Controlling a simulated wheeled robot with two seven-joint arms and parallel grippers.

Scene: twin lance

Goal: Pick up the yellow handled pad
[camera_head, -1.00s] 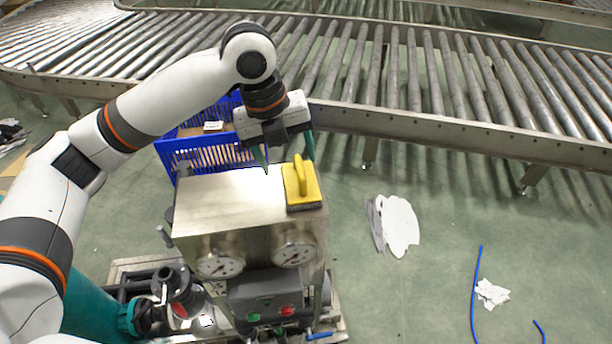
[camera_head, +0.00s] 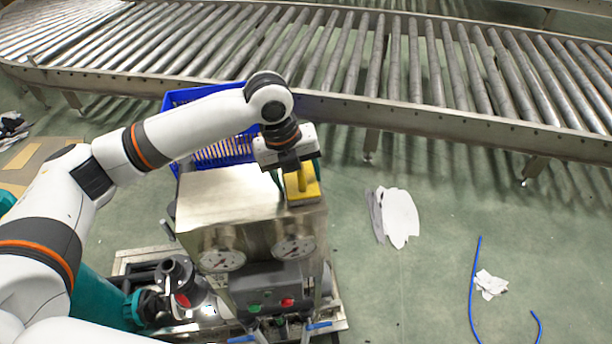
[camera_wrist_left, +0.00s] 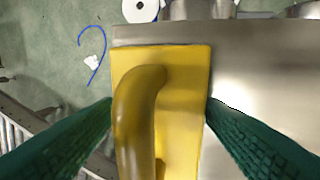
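The yellow handled pad (camera_head: 303,187) lies on the right end of the metal box's top (camera_head: 225,194). My left gripper (camera_head: 289,178) is right over it, pointing down. In the left wrist view the pad (camera_wrist_left: 185,105) lies between the two green fingers, with its raised handle (camera_wrist_left: 135,120) left of the middle. The fingers (camera_wrist_left: 158,125) are spread wide, one on each side of the pad; I cannot tell whether they touch its edges. My right gripper does not show.
A blue crate (camera_head: 175,98) stands behind the metal box. Gauges (camera_head: 222,260) and buttons are on the box's front. A roller conveyor (camera_head: 400,80) runs across the back. White scraps (camera_head: 400,217) and a blue hose (camera_head: 473,285) lie on the floor at right.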

